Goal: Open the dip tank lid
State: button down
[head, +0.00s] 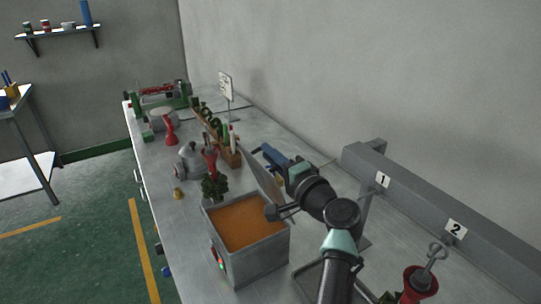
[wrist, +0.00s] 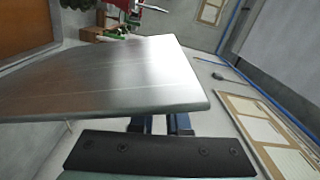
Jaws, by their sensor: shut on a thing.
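The dip tank (head: 250,258) is a grey box on the bench, full of orange-brown wax (head: 245,226). Its lid (head: 263,182) stands tilted up along the tank's back right side, leaving the wax exposed. In the wrist view the lid (wrist: 120,82) is a broad metal plate close in front of the camera, with wax (wrist: 30,25) at upper left. My gripper (head: 272,156) is at the lid's right side, with blue fingers. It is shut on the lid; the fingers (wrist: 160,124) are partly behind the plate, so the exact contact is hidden.
A grey rail with number plates (head: 455,229) runs along the right. A red funnel-shaped item (head: 418,283) is at lower right.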

aim_at(273, 177)
jog(key=c, duration=0.9)
grip_release()
jog(key=shift+s, duration=0.1)
jog(key=b+v, duration=0.1)
jog(key=v, duration=1.1)
jog(key=shift+s+d, duration=0.25)
jog(key=shift+s, duration=0.05)
